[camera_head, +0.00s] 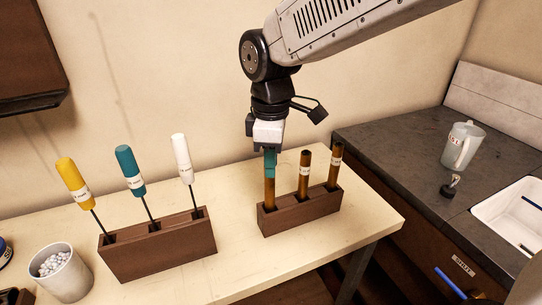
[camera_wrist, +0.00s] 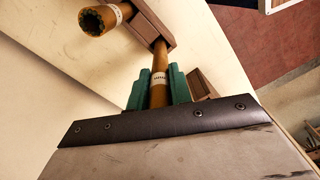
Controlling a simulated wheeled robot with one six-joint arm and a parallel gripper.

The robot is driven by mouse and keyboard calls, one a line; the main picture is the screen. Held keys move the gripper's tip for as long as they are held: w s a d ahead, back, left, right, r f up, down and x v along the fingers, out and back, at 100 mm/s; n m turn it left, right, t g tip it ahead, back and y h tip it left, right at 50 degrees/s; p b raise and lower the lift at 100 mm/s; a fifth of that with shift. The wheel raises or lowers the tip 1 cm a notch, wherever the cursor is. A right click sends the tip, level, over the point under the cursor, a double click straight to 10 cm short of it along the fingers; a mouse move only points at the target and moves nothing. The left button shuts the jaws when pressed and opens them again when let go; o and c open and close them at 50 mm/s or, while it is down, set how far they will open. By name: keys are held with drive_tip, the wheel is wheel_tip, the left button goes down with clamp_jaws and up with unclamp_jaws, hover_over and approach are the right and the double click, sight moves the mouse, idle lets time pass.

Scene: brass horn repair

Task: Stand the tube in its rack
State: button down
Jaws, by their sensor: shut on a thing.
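My gripper (camera_head: 270,168) points down with teal fingers, shut on a brown tube (camera_head: 270,193) above the left end of a dark wooden rack (camera_head: 302,214). The tube looks upright, and its lower end meets the rack's left end, seemingly in the left slot; its foot is hidden. Two similar brown tubes with pale labels, a middle one (camera_head: 304,174) and a right one (camera_head: 334,167), stand in the same rack. In the wrist view the held tube (camera_wrist: 160,62) with its white label lies between the green fingers (camera_wrist: 159,88), and part of the rack (camera_wrist: 198,84) shows behind.
Left on the cream table (camera_head: 232,270) stands a second wooden rack (camera_head: 160,252) with yellow, teal and white-handled tools. A white cup of beads (camera_head: 62,275) is at the front left. A dark counter with a clear jug (camera_head: 460,146) and a sink (camera_head: 510,215) stands right.

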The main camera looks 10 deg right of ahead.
drive_tip(key=shift+f, duration=2.3)
drive_tip(key=c, duration=1.2)
unclamp_jaws()
wheel_tip(320, 180, up, 8)
drive_tip(key=shift+f, duration=0.1)
drive_tip(key=s+d+m, duration=0.5)
drive_tip(key=s+d, duration=0.1)
drive_tip(key=s+d+m+t, duration=0.1)
drive_tip(key=s+d+m, duration=0.4)
drive_tip(key=s+d, duration=0.2)
drive_tip(key=s+d+m, duration=0.5)
drive_tip(key=s+d, duration=0.1)
drive_tip(key=d, duration=0.1)
drive_tip(key=shift+s+d+f, duration=0.2)
drive_tip(key=shift+d+f, duration=0.05)
